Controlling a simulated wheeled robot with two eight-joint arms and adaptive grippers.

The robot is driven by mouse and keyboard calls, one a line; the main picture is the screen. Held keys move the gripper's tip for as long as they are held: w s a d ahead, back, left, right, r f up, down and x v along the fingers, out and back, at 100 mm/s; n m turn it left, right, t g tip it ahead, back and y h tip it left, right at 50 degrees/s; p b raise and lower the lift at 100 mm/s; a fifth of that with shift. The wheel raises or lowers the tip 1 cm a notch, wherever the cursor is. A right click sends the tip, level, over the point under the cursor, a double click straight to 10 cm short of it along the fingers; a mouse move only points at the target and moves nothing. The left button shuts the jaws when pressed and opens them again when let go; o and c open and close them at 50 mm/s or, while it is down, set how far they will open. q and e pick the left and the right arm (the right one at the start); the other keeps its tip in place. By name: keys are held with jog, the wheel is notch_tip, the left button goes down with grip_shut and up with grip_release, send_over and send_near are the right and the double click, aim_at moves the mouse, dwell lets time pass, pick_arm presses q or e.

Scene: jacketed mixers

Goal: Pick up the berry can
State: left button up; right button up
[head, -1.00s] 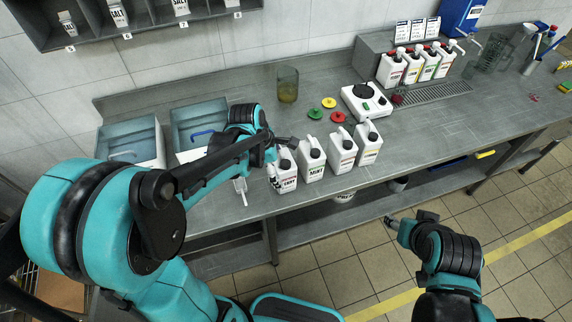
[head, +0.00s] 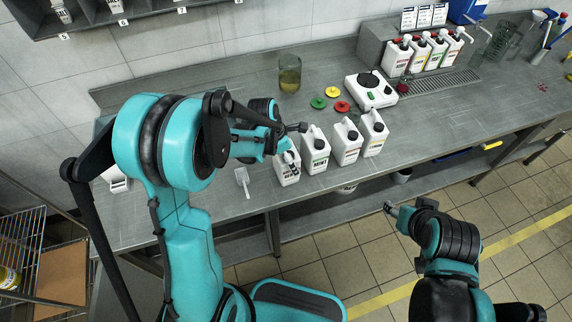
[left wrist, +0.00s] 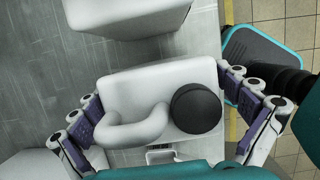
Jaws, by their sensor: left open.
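Several white cans with black caps stand in a row at the bench's front edge. The leftmost can (head: 287,169) is partly behind my left gripper (head: 291,146), and I cannot read its label clearly. Beside it stands a can marked MINT (head: 315,155), then two more cans (head: 346,147) (head: 374,138).
Red (head: 342,106), green (head: 319,102) and yellow (head: 332,92) lids lie behind the cans, near a glass jar (head: 289,75) and a white scale (head: 371,91). A white scoop (head: 242,180) lies left of the cans. A neighbouring can (left wrist: 125,15) stands close in the wrist view.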

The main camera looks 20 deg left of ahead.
pick_arm(q)
jog(key=shift+f, duration=0.15)
jog(key=c, duration=1.8)
jog(key=shift+o, duration=0.2)
